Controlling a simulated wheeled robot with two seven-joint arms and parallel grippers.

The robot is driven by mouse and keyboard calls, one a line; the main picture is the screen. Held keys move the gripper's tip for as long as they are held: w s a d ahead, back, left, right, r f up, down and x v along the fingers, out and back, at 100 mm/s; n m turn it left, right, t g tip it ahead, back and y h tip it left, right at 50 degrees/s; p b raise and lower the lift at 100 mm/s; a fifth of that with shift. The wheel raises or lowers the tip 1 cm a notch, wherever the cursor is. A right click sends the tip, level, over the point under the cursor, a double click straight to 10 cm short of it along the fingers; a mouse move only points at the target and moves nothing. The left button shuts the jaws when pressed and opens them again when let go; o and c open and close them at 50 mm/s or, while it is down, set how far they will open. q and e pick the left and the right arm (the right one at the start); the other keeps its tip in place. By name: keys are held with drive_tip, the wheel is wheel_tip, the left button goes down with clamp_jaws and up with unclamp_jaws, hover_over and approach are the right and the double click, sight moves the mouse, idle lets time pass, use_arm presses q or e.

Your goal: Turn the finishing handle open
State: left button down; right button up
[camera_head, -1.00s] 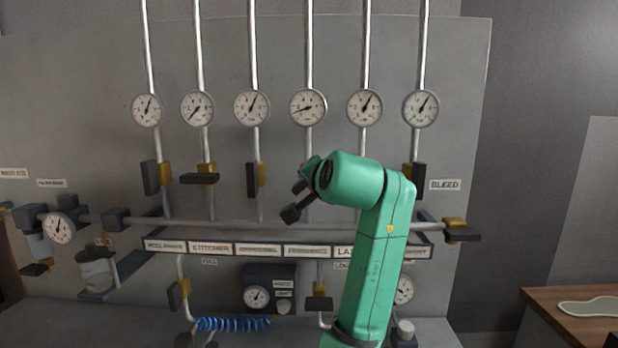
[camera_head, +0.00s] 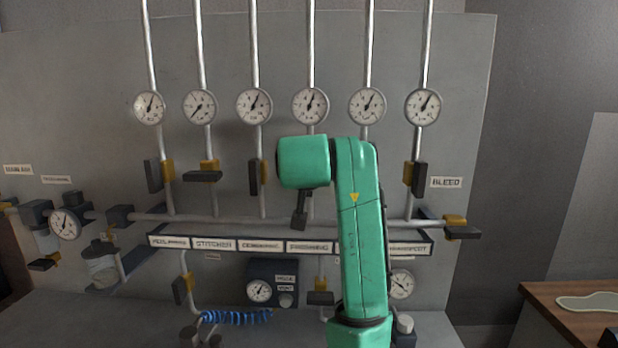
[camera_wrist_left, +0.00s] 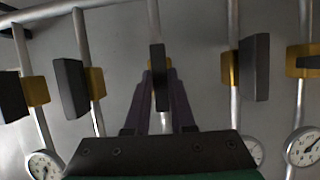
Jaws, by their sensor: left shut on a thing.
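The finishing handle is a dark lever on a yellow valve, seen in the left wrist view (camera_wrist_left: 157,62). It lies in line with its pipe. My left gripper (camera_wrist_left: 160,82) is shut on this lever, with one purple-grey finger on each side. In the head view my green left wrist covers the handle and the fingers. The gauge above it (camera_head: 310,105) has its needle pointing up. The finishing label (camera_head: 310,247) is on the strip below. My right gripper is not in view.
Similar handles stand on both sides: a crosswise one (camera_head: 203,176), an upright one (camera_head: 257,177) and one by the BLEED label (camera_head: 419,177). A horizontal pipe (camera_head: 230,220) runs below. A wooden table (camera_head: 560,312) is at the right.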

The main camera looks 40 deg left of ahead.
use_arm(q)
drive_tip(key=shift+f, duration=0.2)
idle(0.4)
drive_tip(key=c, duration=0.8)
unclamp_jaws()
drive_tip(key=shift+o, duration=0.2)
drive_tip(key=shift+d+r, duration=0.1)
drive_tip(key=shift+r, duration=0.05)
drive_tip(key=b+v, duration=0.3)
drive_tip(key=v, duration=1.1)
drive_tip(key=shift+s+r+b, duration=0.2)
drive_tip(key=shift+s+b, duration=0.05)
drive_tip(key=shift+b, duration=0.15)
